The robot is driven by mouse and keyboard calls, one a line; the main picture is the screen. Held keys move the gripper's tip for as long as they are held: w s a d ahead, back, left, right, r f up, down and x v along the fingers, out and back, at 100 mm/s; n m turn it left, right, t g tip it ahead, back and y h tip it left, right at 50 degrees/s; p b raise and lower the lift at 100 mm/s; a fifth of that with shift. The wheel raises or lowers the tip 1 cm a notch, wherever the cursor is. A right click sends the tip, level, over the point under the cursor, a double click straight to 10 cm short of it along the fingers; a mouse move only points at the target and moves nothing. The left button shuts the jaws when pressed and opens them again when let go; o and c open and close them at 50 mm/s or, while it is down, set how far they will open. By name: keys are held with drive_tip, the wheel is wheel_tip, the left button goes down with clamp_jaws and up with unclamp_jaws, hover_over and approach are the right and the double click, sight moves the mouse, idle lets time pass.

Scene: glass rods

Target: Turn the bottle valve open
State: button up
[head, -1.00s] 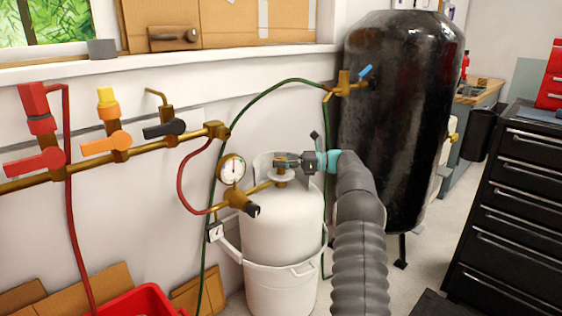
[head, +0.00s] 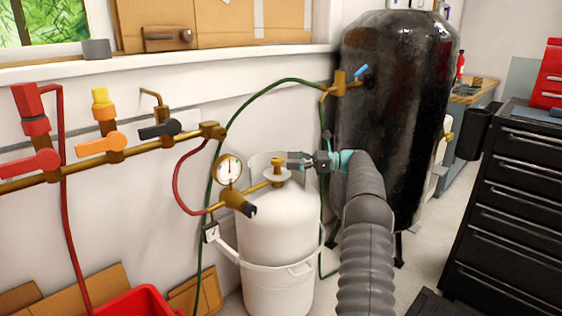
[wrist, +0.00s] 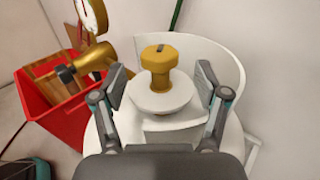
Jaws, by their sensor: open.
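The white gas bottle (head: 275,238) stands upright by the wall. Its brass valve (head: 277,168) with a round knob sits on top, inside a white collar. In the wrist view the brass valve (wrist: 159,67) shows above a white disc, ahead of and between my finger pads. My gripper (head: 294,160) is just right of the valve in the head view. It is open and empty, and its fingers (wrist: 160,90) stand apart with gaps on either side of the valve. A brass fitting with a pressure gauge (head: 229,169) joins the bottle valve from the left.
A brass manifold (head: 80,165) with red, orange and black handles runs along the wall at left. A red hose (head: 180,170) and a green hose (head: 245,100) pass near the bottle. A large black tank (head: 400,110) stands close behind my arm. A red bin (wrist: 55,100) is at lower left.

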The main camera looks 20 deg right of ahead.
drive_tip(key=v, duration=0.6)
drive_tip(key=shift+d, duration=0.3)
drive_tip(key=shift+s, duration=0.1)
drive_tip(key=a+r+n+g+h, duration=0.15)
drive_tip(key=a+r, duration=0.25)
drive_tip(key=a, duration=0.4)
drive_tip(key=s+a+r+n+g+h, duration=0.1)
drive_tip(key=s+a+r+n+h, duration=0.2)
drive_tip(key=s+a, duration=0.45)
drive_tip(key=s+a+r+n+g+h, duration=0.2)
drive_tip(key=s+a+n+h, duration=0.15)
drive_tip(key=a, duration=0.75)
drive_tip(key=s+a+f+n+h, duration=0.2)
drive_tip(key=s+n, duration=0.3)
drive_tip(key=s, duration=0.6)
drive_tip(key=s+a+f+n+t+h, duration=0.1)
drive_tip(key=s+f+n, duration=0.4)
drive_tip(key=s, duration=0.6)
drive_tip(key=s+a+f+n+h, duration=0.3)
drive_tip(key=s+f+n+h, duration=0.1)
drive_tip(key=s, duration=0.7)
drive_tip(key=shift+a+n+t+h, duration=0.35)
drive_tip(key=shift+n+h, duration=0.05)
drive_tip(key=shift+n, duration=0.4)
